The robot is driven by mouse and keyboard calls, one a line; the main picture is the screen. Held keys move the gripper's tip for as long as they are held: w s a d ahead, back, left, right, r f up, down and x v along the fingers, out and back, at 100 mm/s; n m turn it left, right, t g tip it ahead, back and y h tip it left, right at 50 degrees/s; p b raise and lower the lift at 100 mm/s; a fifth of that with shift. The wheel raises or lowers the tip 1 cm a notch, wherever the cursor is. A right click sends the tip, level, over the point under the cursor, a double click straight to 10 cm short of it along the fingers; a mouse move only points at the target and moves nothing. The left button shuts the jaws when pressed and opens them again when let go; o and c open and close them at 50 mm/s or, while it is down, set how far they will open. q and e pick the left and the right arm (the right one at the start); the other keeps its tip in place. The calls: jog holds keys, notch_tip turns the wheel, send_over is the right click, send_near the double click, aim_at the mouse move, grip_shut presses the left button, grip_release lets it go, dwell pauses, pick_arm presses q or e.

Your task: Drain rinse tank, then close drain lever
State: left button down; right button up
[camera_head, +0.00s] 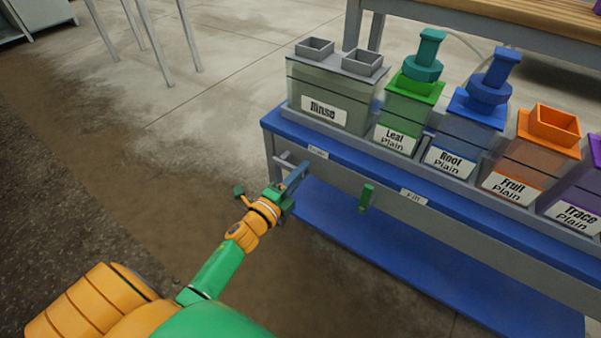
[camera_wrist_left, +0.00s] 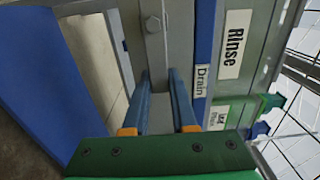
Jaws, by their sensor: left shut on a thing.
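The rinse tank (camera_head: 304,88) is a grey see-through box labelled "Rinse" at the left end of the bench; it also shows in the left wrist view (camera_wrist_left: 262,62). I cannot tell its liquid level. A "Drain" label (camera_head: 318,152) sits on the bench's front edge below it. My left gripper (camera_head: 301,168) is at the front rail just under this label, its blue fingers pointing at the rail. In the left wrist view the fingers (camera_wrist_left: 158,75) are close together at a grey part of the rail. The drain lever is mostly hidden between them; its angle cannot be told. My right gripper is out of view.
A green lever (camera_head: 366,198) hangs from the rail near a "Fill" label (camera_head: 413,196). Leaf (camera_head: 408,107), Root (camera_head: 470,130), Fruit (camera_head: 535,160) and Trace tanks stand right of the rinse tank. A blue lower shelf (camera_head: 430,258) lies beneath.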

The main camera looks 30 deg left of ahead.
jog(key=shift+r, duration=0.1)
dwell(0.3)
pick_arm(q)
jog(key=c, duration=0.7)
grip_release()
jog(key=s, duration=0.2)
jog(key=s+p, duration=0.1)
jog(key=s, duration=0.4)
jog(key=shift+a+p, duration=0.3)
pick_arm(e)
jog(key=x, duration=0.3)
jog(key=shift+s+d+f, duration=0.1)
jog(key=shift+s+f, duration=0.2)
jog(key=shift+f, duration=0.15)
